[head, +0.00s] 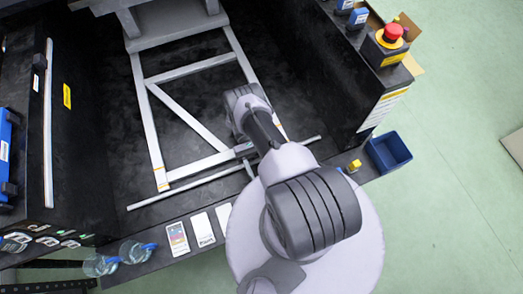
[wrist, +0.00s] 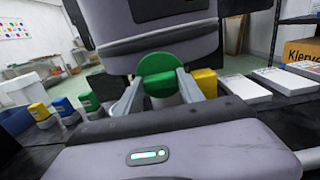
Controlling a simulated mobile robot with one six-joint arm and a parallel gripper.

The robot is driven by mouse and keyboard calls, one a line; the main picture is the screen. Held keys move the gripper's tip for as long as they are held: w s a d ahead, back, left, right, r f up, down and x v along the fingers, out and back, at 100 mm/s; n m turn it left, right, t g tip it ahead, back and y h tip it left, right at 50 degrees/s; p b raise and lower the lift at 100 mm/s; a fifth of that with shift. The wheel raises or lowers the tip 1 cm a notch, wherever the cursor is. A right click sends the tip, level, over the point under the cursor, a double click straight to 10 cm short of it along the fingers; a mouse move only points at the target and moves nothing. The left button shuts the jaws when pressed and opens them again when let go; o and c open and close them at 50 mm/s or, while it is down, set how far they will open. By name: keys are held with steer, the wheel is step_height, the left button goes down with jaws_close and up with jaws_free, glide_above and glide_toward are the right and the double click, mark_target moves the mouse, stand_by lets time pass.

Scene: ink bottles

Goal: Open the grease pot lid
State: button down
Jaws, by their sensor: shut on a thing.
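A round green lid (wrist: 158,62), which I take for the grease pot lid, stands in the middle of the wrist view. My gripper (wrist: 160,87) has one finger on each side of it and is shut on it. A pale patch shows under the green; most of the pot body is hidden by the fingers and the gripper housing. I cannot tell whether the lid is seated or loose. In the head view my arm hides the lid and the fingers.
A yellow block-like bottle (wrist: 205,82) stands close right of the fingers. Yellow, blue and green-capped bottles stand at left, beside a blue bin (head: 388,153). White cards (head: 202,229) and clear blue-capped bottles (head: 100,265) lie along the ledge. A red emergency button (head: 393,31) is at upper right.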

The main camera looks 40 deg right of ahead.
steer(key=shift+f, duration=0.2)
stand_by(0.3)
steer(key=c, duration=0.7)
jaws_free()
